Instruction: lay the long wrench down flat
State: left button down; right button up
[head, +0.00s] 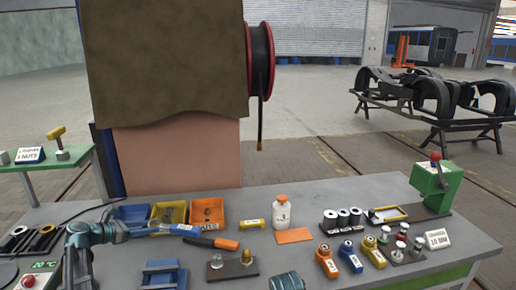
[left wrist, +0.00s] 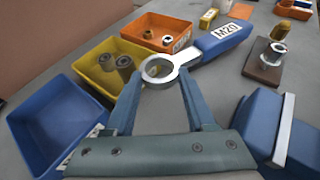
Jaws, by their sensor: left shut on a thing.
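The long wrench has a silver ring end and a blue handle labelled M20 (left wrist: 222,36). In the head view its blue handle (head: 180,229) points right, in front of the yellow and orange bins. My left gripper (head: 146,231) is shut on the wrench at the ring end. In the left wrist view the fingers of my left gripper (left wrist: 158,82) reach either side of the ring, and the handle extends away to the upper right. The wrench looks close to level above the bench; its exact height cannot be told.
Blue (left wrist: 42,128), yellow (left wrist: 98,70) and orange (left wrist: 150,28) bins stand along the back. An orange mat (head: 293,236) and white bottle (head: 282,213) stand rightward.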

aim_at(135, 262)
pick_arm(q)
jog(key=s+a+n+t+y, duration=0.2)
jog(key=s+a+n+y, duration=0.3)
notch_tip(135, 262, down, 10)
jog(key=b, duration=0.9)
jog(key=shift+d+r+b, duration=0.15)
jog(key=shift+b, duration=0.2)
jog(key=shift+f, duration=0.2)
jog(key=shift+c, duration=1.2)
grip_release()
jog(key=shift+r, duration=0.1)
